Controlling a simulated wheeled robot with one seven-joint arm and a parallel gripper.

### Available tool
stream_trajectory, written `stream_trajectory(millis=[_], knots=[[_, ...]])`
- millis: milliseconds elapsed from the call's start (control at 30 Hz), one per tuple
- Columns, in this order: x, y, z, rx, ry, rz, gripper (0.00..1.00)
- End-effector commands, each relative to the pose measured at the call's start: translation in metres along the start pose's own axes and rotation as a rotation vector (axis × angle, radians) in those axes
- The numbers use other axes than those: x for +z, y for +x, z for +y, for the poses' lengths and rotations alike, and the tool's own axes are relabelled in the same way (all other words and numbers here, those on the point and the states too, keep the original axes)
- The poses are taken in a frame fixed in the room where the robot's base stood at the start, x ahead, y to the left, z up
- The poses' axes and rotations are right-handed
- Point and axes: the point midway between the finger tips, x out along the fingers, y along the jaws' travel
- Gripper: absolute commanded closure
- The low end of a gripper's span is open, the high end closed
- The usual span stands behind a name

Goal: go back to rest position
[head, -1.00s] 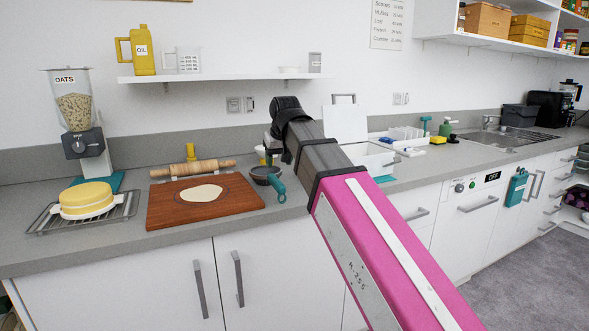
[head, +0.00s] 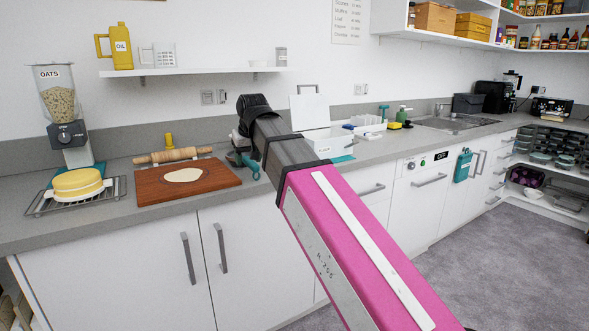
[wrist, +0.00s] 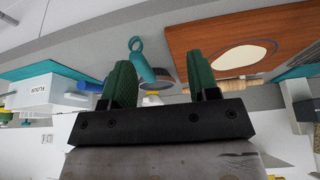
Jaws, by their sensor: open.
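My gripper (wrist: 160,84) shows in the wrist view with its two green fingers apart and nothing between them. Beyond the fingers there is a teal-handled tool (wrist: 142,60) near a dark bowl, and a wooden board (wrist: 215,40) with a pale round of dough (wrist: 243,56). In the head view my pink and grey arm reaches over the front edge of the counter (head: 60,248). It hides most of the gripper and part of the counter behind it. I cannot tell the gap between the fingers and the counter.
A white box (head: 325,143) and the sink (head: 455,123) lie to the right. Grey floor (head: 480,255) is clear at right.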

Motion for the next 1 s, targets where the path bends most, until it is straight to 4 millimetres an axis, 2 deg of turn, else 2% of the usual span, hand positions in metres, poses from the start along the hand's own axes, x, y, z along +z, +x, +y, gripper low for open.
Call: stream_trajectory(millis=[367,567,767,1000], knots=[[0.018,0.042,0.029,0.015,0.037,-0.033,0.45],[0.038,0.078,0.056,0.027,0.071,-0.064,0.45],[0.076,0.134,0.099,0.046,0.129,-0.113,0.45],[0.133,0.196,0.149,0.065,0.204,-0.173,0.45]])
